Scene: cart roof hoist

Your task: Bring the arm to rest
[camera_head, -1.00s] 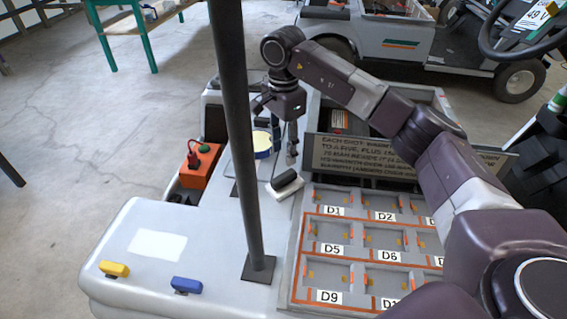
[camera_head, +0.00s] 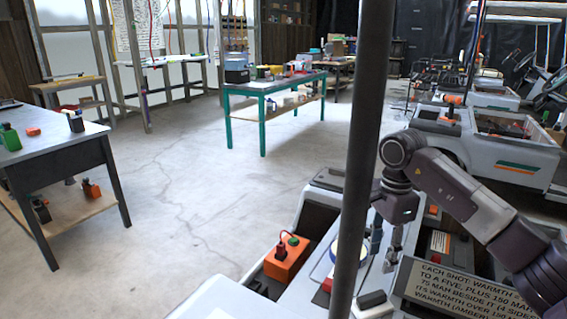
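My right arm (camera_head: 465,200) comes in from the right, purple-grey, and bends down at the wrist over the white cart. My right gripper (camera_head: 384,247) points down with its two dark fingers apart and nothing seen between them. It hangs just right of the black post (camera_head: 362,150), near a round blue-rimmed tin (camera_head: 336,250) that the post partly hides. A dark-topped block (camera_head: 371,300) lies on the cart below the gripper. My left gripper is out of view.
An orange box (camera_head: 287,262) with a red knob sits in the cart's left side. A sign panel (camera_head: 465,290) stands right of the gripper. A green-legged table (camera_head: 262,88), a dark table (camera_head: 60,145) and other carts (camera_head: 500,150) stand beyond. The floor (camera_head: 190,190) between is clear.

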